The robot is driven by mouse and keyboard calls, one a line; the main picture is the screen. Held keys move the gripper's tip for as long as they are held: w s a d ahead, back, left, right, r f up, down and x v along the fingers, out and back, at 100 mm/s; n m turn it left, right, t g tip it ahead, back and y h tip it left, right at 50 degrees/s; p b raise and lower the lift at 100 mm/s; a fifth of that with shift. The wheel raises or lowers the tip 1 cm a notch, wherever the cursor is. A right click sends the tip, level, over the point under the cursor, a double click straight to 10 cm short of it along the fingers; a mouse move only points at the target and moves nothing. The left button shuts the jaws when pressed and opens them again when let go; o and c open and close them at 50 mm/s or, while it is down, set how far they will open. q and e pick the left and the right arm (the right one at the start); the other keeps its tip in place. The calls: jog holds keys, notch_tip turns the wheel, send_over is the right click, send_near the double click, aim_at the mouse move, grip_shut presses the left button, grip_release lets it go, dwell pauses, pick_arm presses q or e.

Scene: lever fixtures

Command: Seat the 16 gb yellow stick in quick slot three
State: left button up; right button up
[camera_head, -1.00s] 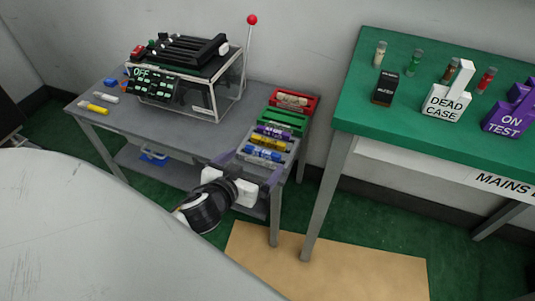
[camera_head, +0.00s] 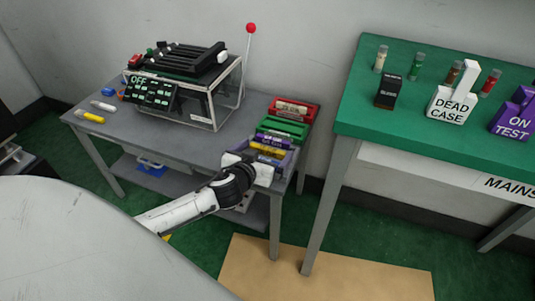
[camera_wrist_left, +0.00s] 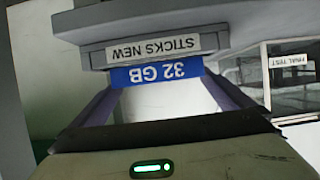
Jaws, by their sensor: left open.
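A yellow stick (camera_head: 268,150) lies in the grey stick tray at the right end of the grey table, beside a purple stick (camera_head: 272,141). Another yellow stick (camera_head: 90,117) lies at the table's left end; no 16 GB marking is readable on either. The slotted black unit (camera_head: 178,57) sits on a glass-sided case; I cannot tell which slot is three. My left gripper (camera_head: 266,162) is open at the tray's near end. In the left wrist view its fingers (camera_wrist_left: 167,95) flank a blue 32 GB label (camera_wrist_left: 157,73) below a STICKS NEW sign (camera_wrist_left: 153,49). My right gripper is out of view.
Red (camera_head: 293,108) and green (camera_head: 284,128) trays stand behind the grey one. A lever with a red knob (camera_head: 251,28) rises beside the case. A white stick (camera_head: 103,106) lies left. A green bench (camera_head: 440,60) with fuses stands right, across a gap. The table's middle is clear.

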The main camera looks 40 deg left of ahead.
pick_arm(q)
jog(key=c, duration=0.9)
jog(key=shift+r, duration=0.1)
jog(key=shift+c, duration=0.2)
